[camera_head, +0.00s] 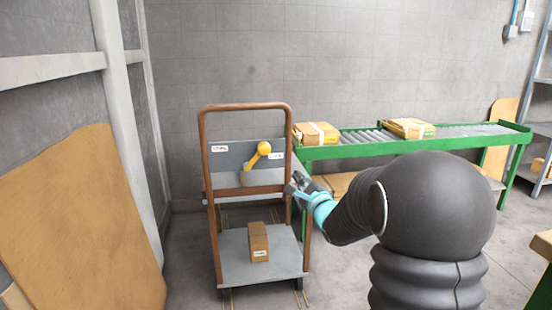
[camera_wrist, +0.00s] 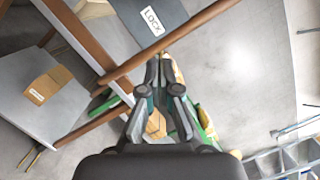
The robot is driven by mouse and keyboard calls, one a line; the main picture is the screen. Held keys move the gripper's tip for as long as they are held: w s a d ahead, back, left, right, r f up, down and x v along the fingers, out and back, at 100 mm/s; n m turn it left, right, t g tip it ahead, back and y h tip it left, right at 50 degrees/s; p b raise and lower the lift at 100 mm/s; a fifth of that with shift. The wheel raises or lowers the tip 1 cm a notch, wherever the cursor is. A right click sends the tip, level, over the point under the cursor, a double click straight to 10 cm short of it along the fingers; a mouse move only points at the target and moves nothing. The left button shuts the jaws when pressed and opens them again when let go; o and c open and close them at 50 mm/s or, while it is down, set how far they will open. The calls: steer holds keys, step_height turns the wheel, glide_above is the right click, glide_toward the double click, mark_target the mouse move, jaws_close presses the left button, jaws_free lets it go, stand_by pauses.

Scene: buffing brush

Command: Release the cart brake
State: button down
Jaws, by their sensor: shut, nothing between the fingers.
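The cart (camera_head: 204,190) has a brown tube frame and a grey panel (camera_head: 228,160) across its upper part. A yellow brake lever (camera_head: 258,157) with a round knob sits on the panel, tilted up to the right, its knob near the right-hand label. A white label reading LOCK (camera_wrist: 152,20) shows on the panel in the wrist view. My gripper (camera_head: 297,186) is shut and empty beside the cart's right post, right of and below the lever and apart from it. In the wrist view its fingertips (camera_wrist: 160,65) are close to the brown post; whether they touch it I cannot tell.
A cardboard box (camera_head: 258,241) stands on the cart's deck (camera_head: 235,268). A green roller conveyor (camera_head: 365,148) with packages is behind, to the right. A tan board (camera_head: 80,220) leans at the left. Clear floor shows right of the cart.

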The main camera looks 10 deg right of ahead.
mark_target(256, 157)
steer(key=w, duration=0.3)
steer(key=w+a, duration=0.1)
steer(key=w, duration=0.2)
steer(key=w+r+p, duration=0.1)
steer(key=w, duration=0.3)
steer(key=shift+w+a, duration=0.1)
steer(key=shift+a, duration=0.3)
steer(key=shift+a+r, duration=0.7)
steer(key=shift+a, duration=0.35)
steer(key=shift+a+r+p, duration=0.3)
steer(key=shift+a, duration=0.25)
steer(key=shift+a, duration=0.1)
steer(key=shift+r, duration=0.1)
